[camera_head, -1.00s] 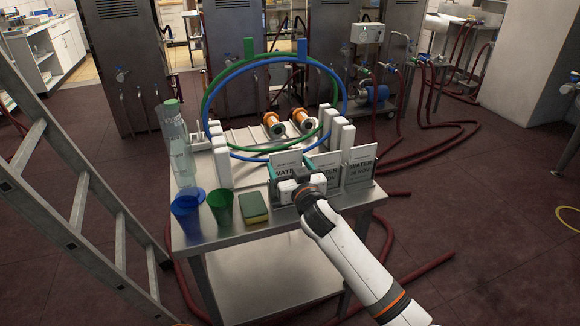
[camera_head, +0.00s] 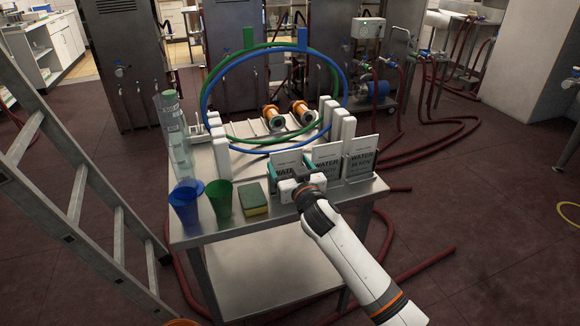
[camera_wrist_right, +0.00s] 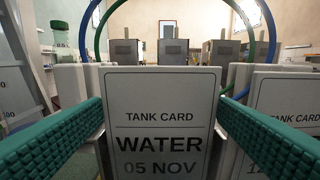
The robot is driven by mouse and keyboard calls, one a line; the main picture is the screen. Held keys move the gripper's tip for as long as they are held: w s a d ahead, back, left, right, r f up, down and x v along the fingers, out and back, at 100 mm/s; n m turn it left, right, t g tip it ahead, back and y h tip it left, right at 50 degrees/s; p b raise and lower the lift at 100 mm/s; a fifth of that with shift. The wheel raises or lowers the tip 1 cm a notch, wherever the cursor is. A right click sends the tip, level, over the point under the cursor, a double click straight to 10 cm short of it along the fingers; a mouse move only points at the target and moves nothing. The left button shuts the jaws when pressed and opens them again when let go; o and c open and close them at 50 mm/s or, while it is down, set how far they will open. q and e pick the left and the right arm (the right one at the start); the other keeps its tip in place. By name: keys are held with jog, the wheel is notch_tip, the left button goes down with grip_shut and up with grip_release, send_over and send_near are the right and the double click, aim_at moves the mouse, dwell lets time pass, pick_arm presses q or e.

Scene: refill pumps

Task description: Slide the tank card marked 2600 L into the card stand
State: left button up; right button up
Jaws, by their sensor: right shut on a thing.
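My right gripper (camera_head: 291,172) is shut on a pale tank card (camera_head: 286,160) at the table's front. In the right wrist view the same card (camera_wrist_right: 165,100) is upright between the teal finger pads and reads "TANK CARD", "WATER", "05 NOV". Its lower part is out of view there, so no litre figure shows. A middle card (camera_head: 324,155) and a right-hand card (camera_head: 361,153) stand upright to its right. The neighbouring card (camera_wrist_right: 285,110) is partly behind the right finger in the wrist view. I cannot tell the card stand clearly from the cards' bases. My left gripper is not in view.
On the metal table (camera_head: 265,229) stand a blue cup (camera_head: 186,207), a green cup (camera_head: 221,203), a sponge (camera_head: 253,200) and a clear bottle (camera_head: 177,140). White blocks (camera_head: 340,135) and large hose loops (camera_head: 207,92) rise behind the cards. A ladder (camera_head: 60,190) stands at left.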

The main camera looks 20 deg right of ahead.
jog(key=shift+f, duration=0.35)
jog(key=o, duration=1)
jog(key=shift+c, duration=0.2)
jog(key=shift+s, duration=0.1)
jog(key=s, duration=1.1)
jog(key=shift+s+d, duration=0.25)
jog(key=shift+s, duration=0.15)
